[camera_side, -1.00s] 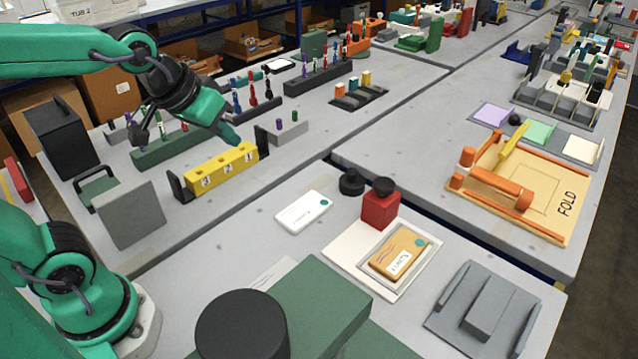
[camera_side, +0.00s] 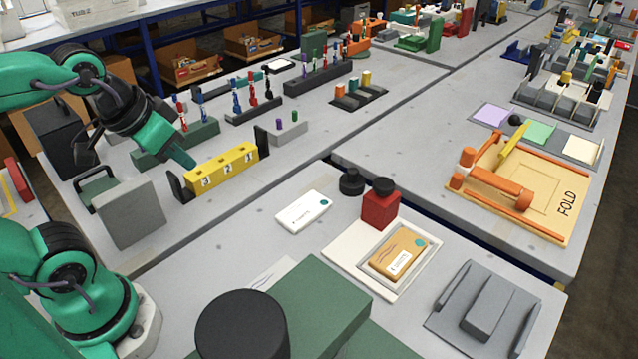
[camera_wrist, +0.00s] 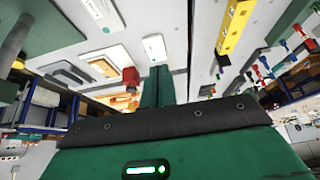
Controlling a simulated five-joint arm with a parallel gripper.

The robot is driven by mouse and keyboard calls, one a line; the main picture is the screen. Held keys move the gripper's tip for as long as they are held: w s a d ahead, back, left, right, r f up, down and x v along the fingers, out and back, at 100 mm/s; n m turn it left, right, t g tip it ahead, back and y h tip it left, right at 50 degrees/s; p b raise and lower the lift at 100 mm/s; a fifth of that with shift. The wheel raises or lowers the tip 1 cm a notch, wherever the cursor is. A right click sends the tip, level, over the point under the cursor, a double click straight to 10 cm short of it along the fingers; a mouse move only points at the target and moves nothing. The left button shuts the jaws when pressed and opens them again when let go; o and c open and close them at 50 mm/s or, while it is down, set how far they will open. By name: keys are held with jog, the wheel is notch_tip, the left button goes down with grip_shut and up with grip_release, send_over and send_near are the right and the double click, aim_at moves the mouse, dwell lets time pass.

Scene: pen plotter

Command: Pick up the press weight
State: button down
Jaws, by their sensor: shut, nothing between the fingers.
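A red block with a black round knob on top (camera_side: 380,208), which looks like the press weight, stands upright at the back corner of a white board. It also shows in the wrist view (camera_wrist: 131,76), left of my fingers. My gripper (camera_side: 187,160) is shut and empty, raised above the left table near the yellow numbered block, well left of the red block. Its green fingers (camera_wrist: 157,84) are together in the wrist view.
A tan labelled card (camera_side: 400,255) lies in a frame on the white board. A white card (camera_side: 304,212) and a black round piece (camera_side: 351,183) lie nearby. The yellow block (camera_side: 222,170) and pen racks (camera_side: 175,143) stand near my gripper.

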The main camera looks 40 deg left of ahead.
jog(key=c, duration=2.1)
grip_release()
jog(key=o, duration=1.8)
